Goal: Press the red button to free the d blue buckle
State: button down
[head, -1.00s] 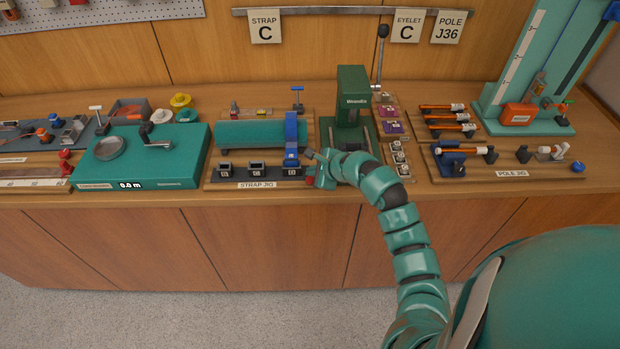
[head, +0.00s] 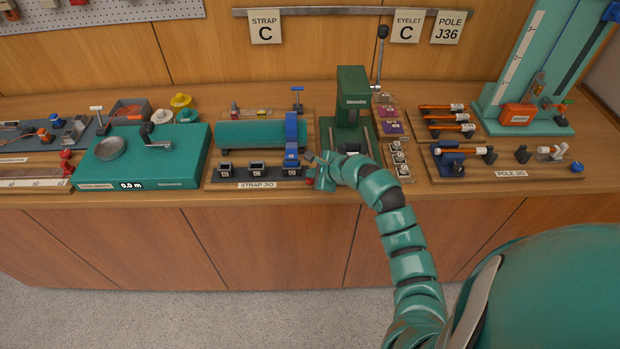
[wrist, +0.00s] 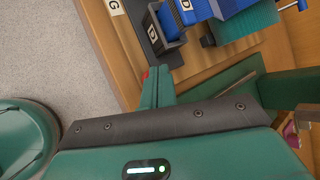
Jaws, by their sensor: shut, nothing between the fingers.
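The strap jig (head: 257,185) stands at the front of the bench, with a teal roll of strap (head: 250,134) across it. The blue buckle (head: 291,155) sits at the jig's right end behind a black holder. In the wrist view, a blue part marked D (wrist: 186,6) sits close to the black holder (wrist: 165,42), also marked D. The red button (head: 309,183) is at the jig's front right corner. Only a sliver of the red button shows in the wrist view (wrist: 146,75), beside my fingertips. My gripper (head: 317,178) is shut and empty at the button; contact cannot be told.
A dark green press (head: 353,100) stands just behind and right of my gripper. A teal measuring box (head: 180,160) is to the left. The pole jig (head: 511,174) is to the right. The bench's front edge is close below my gripper.

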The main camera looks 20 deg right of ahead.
jog(key=shift+f, duration=0.5)
dwell(0.7)
jog(key=shift+r, duration=0.1)
jog(key=shift+r+p, duration=0.85)
jog(key=shift+p, duration=0.3)
notch_tip(320, 180, up, 5)
jog(key=p, duration=0.4)
jog(key=shift+p, duration=0.4)
